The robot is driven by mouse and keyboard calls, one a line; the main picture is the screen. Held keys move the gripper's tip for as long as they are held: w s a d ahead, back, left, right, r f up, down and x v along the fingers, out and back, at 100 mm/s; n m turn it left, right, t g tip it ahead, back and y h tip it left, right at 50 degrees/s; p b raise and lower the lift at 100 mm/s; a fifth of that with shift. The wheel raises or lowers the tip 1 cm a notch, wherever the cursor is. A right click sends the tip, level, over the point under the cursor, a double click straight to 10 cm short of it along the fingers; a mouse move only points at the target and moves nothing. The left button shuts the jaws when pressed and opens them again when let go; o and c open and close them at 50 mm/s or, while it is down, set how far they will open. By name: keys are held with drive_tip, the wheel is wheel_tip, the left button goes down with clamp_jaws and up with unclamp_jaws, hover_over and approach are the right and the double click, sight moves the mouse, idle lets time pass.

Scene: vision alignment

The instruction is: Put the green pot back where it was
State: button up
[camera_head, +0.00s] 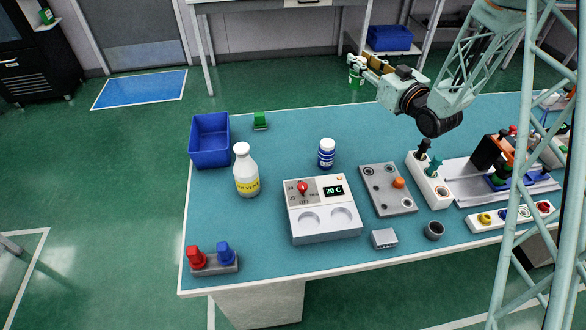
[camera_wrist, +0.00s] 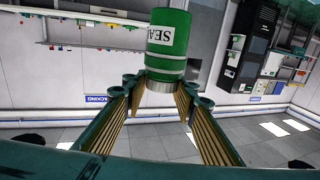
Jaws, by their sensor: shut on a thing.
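The green pot (camera_head: 355,77) has a white label and hangs at the tip of my gripper (camera_head: 357,66) in the head view, small and partly covered by the fingers. In the wrist view the green pot (camera_wrist: 168,38) shows large, with the letters "SEA" on its label and a silver-grey end between the fingertips. My gripper (camera_wrist: 162,88) is shut on that end. In the head view the pot appears past the table's far edge, apart from any surface.
The teal table (camera_head: 290,150) holds a blue bin (camera_head: 210,141), a solvent bottle (camera_head: 246,172), a blue-white bottle (camera_head: 327,153), a heater (camera_head: 322,222) and a grey plate (camera_head: 387,205). Another green container (camera_head: 47,16) stands at the upper left. A blue crate (camera_head: 389,38) is behind.

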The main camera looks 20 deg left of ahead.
drive_tip(key=s+a+f+n+g+y, duration=0.2)
drive_tip(key=s+a+n+g+y, duration=0.6)
drive_tip(key=s+a, duration=0.45)
drive_tip(key=s+a+f+n+g+h, duration=0.1)
drive_tip(key=s+f+n+g, duration=0.1)
drive_tip(key=s+g, duration=0.4)
drive_tip(key=s+a+f+n+g+h, duration=0.1)
drive_tip(key=s+f+n+g+h, duration=0.1)
drive_tip(key=s+g, duration=0.5)
drive_tip(key=s+f+n, duration=0.1)
drive_tip(key=n, duration=0.1)
drive_tip(key=shift+s+a+f+n+h, duration=0.25)
drive_tip(key=shift+s+f+n+h, duration=0.05)
drive_tip(key=shift+f, duration=0.1)
drive_tip(key=shift+f+b, duration=0.5)
drive_tip(key=shift+f, duration=2.5)
drive_tip(key=shift+f+b, duration=0.45)
drive_tip(key=shift+f, duration=1.45)
